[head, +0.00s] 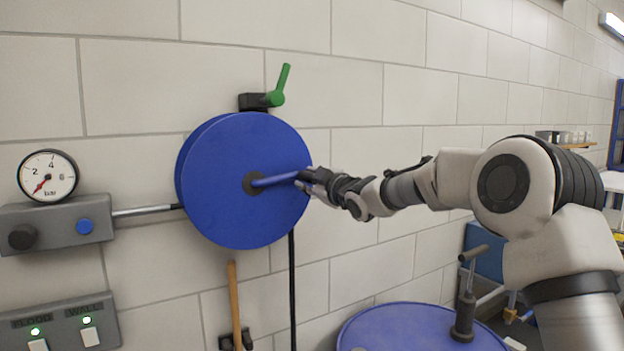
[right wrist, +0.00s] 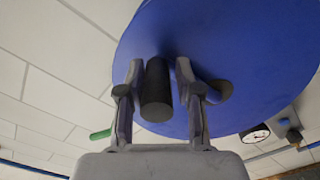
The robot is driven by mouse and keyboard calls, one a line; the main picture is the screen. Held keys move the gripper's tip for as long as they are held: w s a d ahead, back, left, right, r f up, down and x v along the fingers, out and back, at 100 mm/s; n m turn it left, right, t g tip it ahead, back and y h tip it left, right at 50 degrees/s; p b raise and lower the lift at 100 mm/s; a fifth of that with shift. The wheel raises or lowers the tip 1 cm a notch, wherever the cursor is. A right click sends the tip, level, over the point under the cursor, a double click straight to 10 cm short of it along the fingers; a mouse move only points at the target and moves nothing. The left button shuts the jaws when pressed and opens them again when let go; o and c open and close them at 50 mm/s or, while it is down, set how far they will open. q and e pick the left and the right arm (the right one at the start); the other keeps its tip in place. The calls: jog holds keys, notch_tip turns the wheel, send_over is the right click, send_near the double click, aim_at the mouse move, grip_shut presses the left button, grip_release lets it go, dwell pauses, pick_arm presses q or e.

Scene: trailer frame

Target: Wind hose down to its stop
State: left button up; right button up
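The blue hose reel (head: 225,205) is mounted on the wall, and its disc fills the top of the right wrist view (right wrist: 240,50). A blue crank arm (head: 272,181) runs right from the dark hub (head: 254,183). The black hose (head: 292,290) hangs straight down below the reel; its lower end is not clear. My right gripper (head: 308,180) is at the crank's outer end. In the right wrist view, its fingers stand on either side of the black crank handle (right wrist: 157,92), with narrow gaps visible. My left gripper is not in view.
A green-handled valve (head: 277,88) sits above the reel. A wooden handle (head: 235,300) stands below the reel. A blue drum (head: 415,325) with a pump is at lower right.

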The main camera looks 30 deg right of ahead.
jog(key=shift+o, duration=0.4)
jog(key=shift+w+a, duration=0.3)
jog(key=shift+s+d, duration=0.15)
jog(key=shift+s, duration=0.3)
jog(key=s, duration=1.1)
jog(key=shift+d, duration=0.3)
jog(key=shift+f, duration=0.1)
